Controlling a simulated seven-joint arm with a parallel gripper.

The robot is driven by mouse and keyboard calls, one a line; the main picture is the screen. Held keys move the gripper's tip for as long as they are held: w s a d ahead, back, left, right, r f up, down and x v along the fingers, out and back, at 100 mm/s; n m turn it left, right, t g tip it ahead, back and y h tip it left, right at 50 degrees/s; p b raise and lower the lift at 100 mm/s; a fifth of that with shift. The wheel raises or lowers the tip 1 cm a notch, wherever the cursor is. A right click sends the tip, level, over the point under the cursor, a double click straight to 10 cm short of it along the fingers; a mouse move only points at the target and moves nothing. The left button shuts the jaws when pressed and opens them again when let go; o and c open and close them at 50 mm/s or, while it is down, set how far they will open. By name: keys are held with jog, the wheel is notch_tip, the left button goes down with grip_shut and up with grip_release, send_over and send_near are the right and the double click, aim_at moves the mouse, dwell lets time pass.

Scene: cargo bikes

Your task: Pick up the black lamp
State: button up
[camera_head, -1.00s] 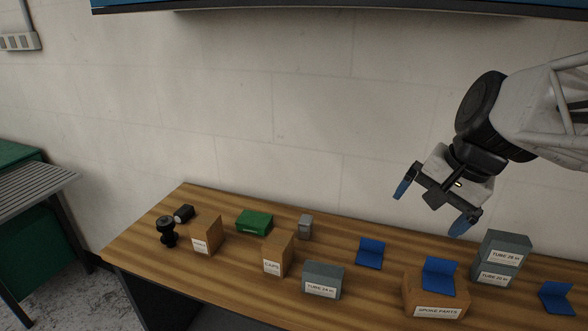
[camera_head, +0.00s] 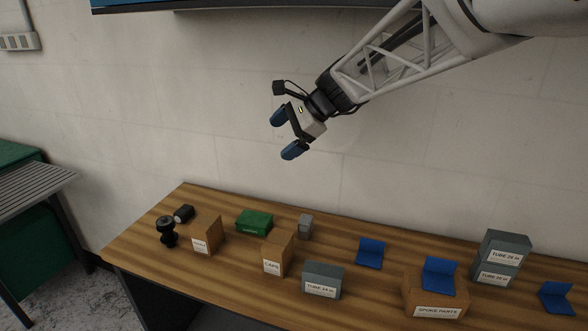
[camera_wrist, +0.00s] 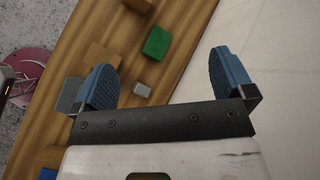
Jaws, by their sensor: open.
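Two black things stand close together at the left end of the wooden table in the head view. One is a small black cylinder (camera_head: 184,213) lying near the back edge. The other is an upright black piece (camera_head: 167,232) with a round top and a narrower middle. I cannot tell for certain which is the lamp. My gripper (camera_head: 286,134) is open and empty, high above the table, in front of the wall and to the right of both. In the wrist view its blue fingers (camera_wrist: 162,62) are spread apart; a dark thing (camera_wrist: 138,5) is cut by the top edge.
A brown box (camera_head: 206,236) stands just right of the black things. Farther right are a green box (camera_head: 254,222), a CAPS box (camera_head: 278,254), a small grey box (camera_head: 305,227), a grey tube box (camera_head: 323,280) and blue brackets (camera_head: 369,253). The wall (camera_head: 230,100) rises behind the table.

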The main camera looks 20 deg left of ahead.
jog(key=w+a+f+m+g+y, duration=0.1)
jog(key=a+f+m+g+y, duration=0.15)
jog(key=a, duration=1.25)
jog(key=w+a+f+m+g+y, duration=0.1)
jog(key=w+a+f+m, duration=0.2)
jog(key=a, duration=1.2)
send_near(186, 209)
jog(key=x, duration=0.3)
jog(key=shift+s+a+n, duration=0.1)
jog(key=shift+n, duration=0.15)
jog(key=shift+x, duration=1.25)
jog(key=shift+x, duration=2.65)
